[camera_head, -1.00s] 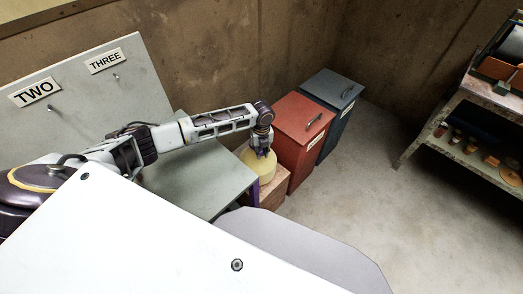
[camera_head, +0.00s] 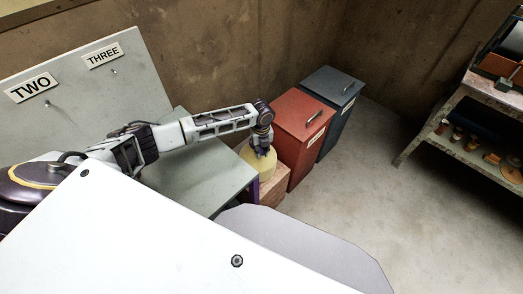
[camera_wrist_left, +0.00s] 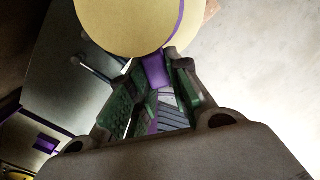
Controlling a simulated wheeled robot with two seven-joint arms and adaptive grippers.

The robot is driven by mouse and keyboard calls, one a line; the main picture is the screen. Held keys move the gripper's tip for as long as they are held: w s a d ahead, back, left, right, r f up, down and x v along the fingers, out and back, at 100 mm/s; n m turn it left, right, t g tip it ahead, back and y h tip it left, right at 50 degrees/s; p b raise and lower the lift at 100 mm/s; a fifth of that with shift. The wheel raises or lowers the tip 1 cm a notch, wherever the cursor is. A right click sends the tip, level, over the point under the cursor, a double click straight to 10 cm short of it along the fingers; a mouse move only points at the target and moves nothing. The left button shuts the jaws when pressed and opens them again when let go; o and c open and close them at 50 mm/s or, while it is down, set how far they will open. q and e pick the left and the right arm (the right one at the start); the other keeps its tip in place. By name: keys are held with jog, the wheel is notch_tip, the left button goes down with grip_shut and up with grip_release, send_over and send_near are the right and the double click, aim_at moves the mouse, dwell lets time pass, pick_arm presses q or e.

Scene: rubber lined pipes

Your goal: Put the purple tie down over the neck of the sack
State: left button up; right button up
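The pale yellow sack (camera_head: 257,165) stands on a wooden box beyond the end of the grey bench. My left gripper (camera_head: 263,152) points down at the top of the sack. In the left wrist view my left gripper (camera_wrist_left: 155,72) has its green-padded fingers closed on a purple strip, which I take as the purple tie (camera_wrist_left: 156,71). The sack (camera_wrist_left: 120,22) is a rounded yellow shape just past the fingertips, with purple along its right side. The neck is hidden, so I cannot tell whether the tie is around it. My right gripper is not in view.
The wooden box (camera_head: 273,190) stands beside a red bin (camera_head: 296,140) and a dark grey bin (camera_head: 338,100). The grey bench (camera_head: 200,180) lies beneath my left arm. A shelf (camera_head: 480,155) stands at the right. The floor between is clear.

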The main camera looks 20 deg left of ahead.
pick_arm(q)
jog(key=o, duration=0.5)
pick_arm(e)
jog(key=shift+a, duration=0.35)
pick_arm(q)
jog(key=shift+r, duration=0.95)
notch_tip(320, 180, up, 10)
jog(key=shift+r, duration=0.1)
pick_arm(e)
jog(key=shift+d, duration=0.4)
pick_arm(q)
jog(key=shift+r, duration=0.1)
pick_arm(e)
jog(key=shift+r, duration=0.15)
